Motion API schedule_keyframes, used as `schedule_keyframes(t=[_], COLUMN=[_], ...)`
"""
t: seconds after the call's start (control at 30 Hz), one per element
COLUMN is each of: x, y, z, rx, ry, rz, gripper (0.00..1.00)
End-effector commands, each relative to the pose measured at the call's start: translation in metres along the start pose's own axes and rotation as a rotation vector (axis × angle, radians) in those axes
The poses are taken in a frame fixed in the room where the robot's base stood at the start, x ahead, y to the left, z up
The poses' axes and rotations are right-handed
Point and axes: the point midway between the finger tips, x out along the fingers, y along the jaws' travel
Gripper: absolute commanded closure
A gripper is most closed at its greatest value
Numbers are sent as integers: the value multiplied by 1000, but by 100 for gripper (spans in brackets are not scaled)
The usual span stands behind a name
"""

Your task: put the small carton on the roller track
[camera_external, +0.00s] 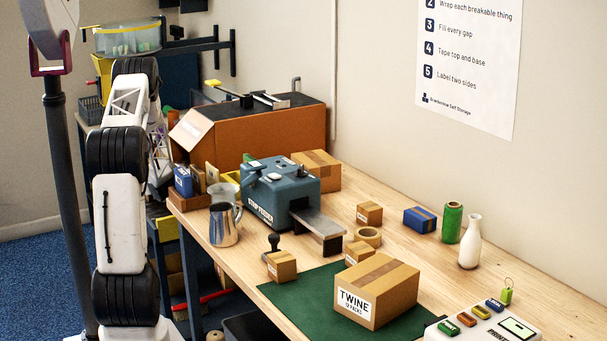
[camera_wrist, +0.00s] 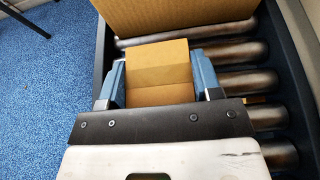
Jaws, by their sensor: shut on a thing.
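In the wrist view a small plain brown carton (camera_wrist: 158,65) sits between the two blue fingers of my gripper (camera_wrist: 160,82), which is shut on it. The carton is over the roller track (camera_wrist: 247,82), whose metal rollers lie between dark side rails. I cannot tell whether the carton touches the rollers. A larger carton (camera_wrist: 175,14) is on the track just beyond it. In the outside view my arm reaches away at the left, and my gripper, the held carton and the track are hidden behind it.
The track's left rail (camera_wrist: 102,60) is close beside my gripper, with blue carpet (camera_wrist: 45,100) beyond. On the bench are a TWINE carton (camera_external: 385,290), other small cartons (camera_external: 281,266), a strip feeder (camera_external: 275,195) and a metal jug (camera_external: 224,224), away from my gripper.

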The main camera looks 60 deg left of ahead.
Motion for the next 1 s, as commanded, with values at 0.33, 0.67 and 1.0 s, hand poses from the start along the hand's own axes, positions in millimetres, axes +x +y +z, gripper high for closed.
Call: schedule_keyframes(t=[0.33,0.67,1.0], x=[1,-1,-20], y=[0,0,0], z=[-2,2,1], rx=[0,0,1], ry=[0,0,1], rz=[0,0,0], gripper=[16,16,16])
